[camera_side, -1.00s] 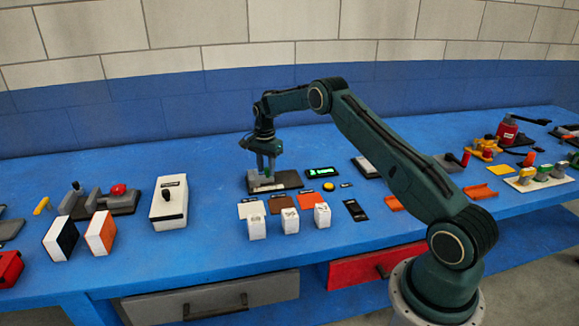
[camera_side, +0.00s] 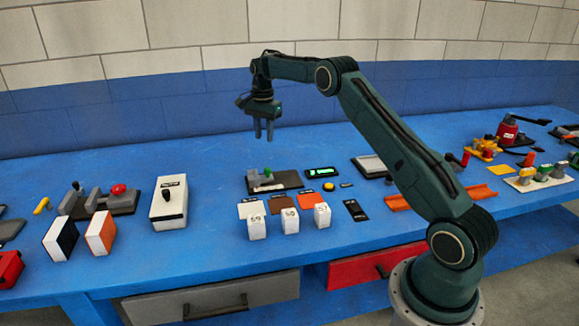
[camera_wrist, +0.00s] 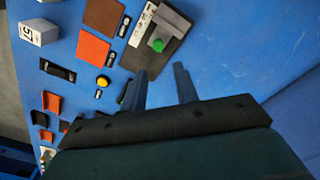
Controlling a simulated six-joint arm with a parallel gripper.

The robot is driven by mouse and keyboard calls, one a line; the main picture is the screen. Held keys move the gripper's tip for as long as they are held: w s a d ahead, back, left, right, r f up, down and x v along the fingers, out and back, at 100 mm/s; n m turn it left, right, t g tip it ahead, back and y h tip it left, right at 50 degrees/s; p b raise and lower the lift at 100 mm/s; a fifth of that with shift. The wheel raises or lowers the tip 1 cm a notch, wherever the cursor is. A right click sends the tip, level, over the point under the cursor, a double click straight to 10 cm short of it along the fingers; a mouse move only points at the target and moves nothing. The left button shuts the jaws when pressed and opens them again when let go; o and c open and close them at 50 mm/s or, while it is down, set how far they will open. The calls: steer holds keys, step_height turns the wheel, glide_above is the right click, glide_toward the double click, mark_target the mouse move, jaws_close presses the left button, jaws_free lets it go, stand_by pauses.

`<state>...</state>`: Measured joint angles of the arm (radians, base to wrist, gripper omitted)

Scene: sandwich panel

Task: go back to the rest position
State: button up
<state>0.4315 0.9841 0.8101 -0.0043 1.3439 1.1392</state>
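My gripper (camera_side: 264,128) hangs above the back of the blue bench (camera_side: 380,225), pointing down, clear of everything. In the wrist view its two fingers (camera_wrist: 161,82) stand apart with nothing between them, so it is open and empty. Below it in the side view is a dark plate (camera_side: 285,180) bearing a grey block and a green knob (camera_side: 268,171). The green knob also shows in the wrist view (camera_wrist: 158,45), away from the fingertips.
White blocks (camera_side: 290,221) stand before white, brown and orange squares. Orange trays (camera_side: 480,192) and valves lie at right. The air around my gripper is free.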

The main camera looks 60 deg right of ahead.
steer(key=shift+r, duration=0.15)
steer(key=s+a+r+n+t, duration=0.1)
steer(key=s+a+r+n, duration=0.3)
steer(key=s+a+r, duration=0.5)
steer(key=s+a+r+n+t, duration=0.2)
steer(key=s+a+r+n, duration=0.3)
steer(key=a+r, duration=0.4)
steer(key=s+a+f+n+t, duration=0.1)
steer(key=s+a+n, duration=0.1)
steer(key=s, duration=0.6)
steer(key=s+a+f+n, duration=0.1)
steer(key=s+a+n, duration=0.2)
steer(key=s, duration=0.6)
steer(key=s+a+f+n+t, duration=0.1)
steer(key=s+a+n, duration=0.2)
steer(key=s, duration=0.5)
steer(key=shift+s+a+f+n+t, duration=0.3)
steer(key=shift+s+n, duration=0.1)
steer(key=shift+n, duration=0.1)
